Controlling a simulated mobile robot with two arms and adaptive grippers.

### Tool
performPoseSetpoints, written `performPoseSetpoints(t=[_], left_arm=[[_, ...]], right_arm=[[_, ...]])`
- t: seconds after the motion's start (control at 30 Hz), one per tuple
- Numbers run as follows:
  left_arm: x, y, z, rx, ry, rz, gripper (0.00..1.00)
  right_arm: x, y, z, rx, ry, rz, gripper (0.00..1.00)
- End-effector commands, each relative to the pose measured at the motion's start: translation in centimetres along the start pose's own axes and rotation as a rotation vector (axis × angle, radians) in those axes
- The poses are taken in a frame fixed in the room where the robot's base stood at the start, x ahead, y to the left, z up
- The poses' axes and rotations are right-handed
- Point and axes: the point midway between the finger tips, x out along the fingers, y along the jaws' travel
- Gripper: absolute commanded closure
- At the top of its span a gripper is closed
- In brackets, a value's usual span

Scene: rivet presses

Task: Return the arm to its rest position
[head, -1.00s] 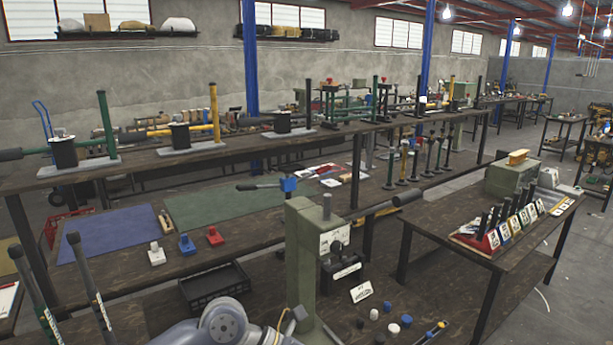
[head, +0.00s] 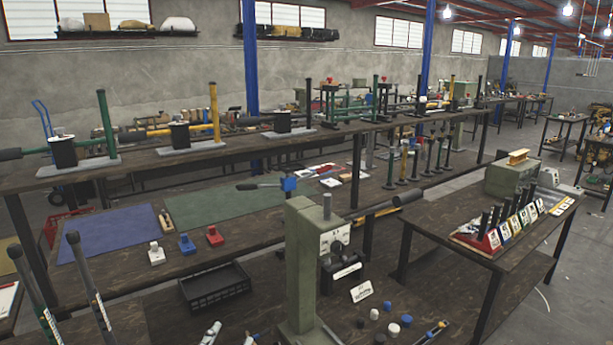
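Neither of my grippers can be made out in the head view. A small pale, whitish piece (head: 211,333) shows at the bottom edge, left of the green press column; I cannot tell whether it is part of my arm or an object on the bench. The green-grey rivet press (head: 302,260) stands upright on the near bench.
A black crate (head: 214,287) sits left of the press. White, blue and red small blocks (head: 215,236) stand behind it. Several small caps (head: 392,329) lie right of the press base. A side table (head: 432,222) carries a rack of handled tools (head: 492,235).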

Motion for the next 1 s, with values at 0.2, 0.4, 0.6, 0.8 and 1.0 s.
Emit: performPoseSetpoints(t=[0.2,0.4,0.6,0.8,1.0], left_arm=[[-7.6,2.0,13.8,-0.171,-0.533,0.092,0.56],[-15.7,4.4,20.1,-0.253,-0.863,0.199,0.56],[-22.8,6.4,23.4,-0.303,-1.105,0.304,0.56],[-20.4,8.6,27.9,-0.296,-1.113,0.306,0.56],[-19.1,11.6,33.9,-0.291,-1.14,0.317,0.56]], right_arm=[[0.0,0.0,0.0,0.0,0.0,0.0,0.6],[0.0,0.0,0.0,0.0,-0.001,0.0,0.6],[0.0,0.0,0.1,0.0,-0.002,0.0,0.6],[0.0,0.0,0.2,0.0,-0.004,0.0,0.6],[0.0,0.0,0.2,-0.001,-0.004,0.0,0.6]])
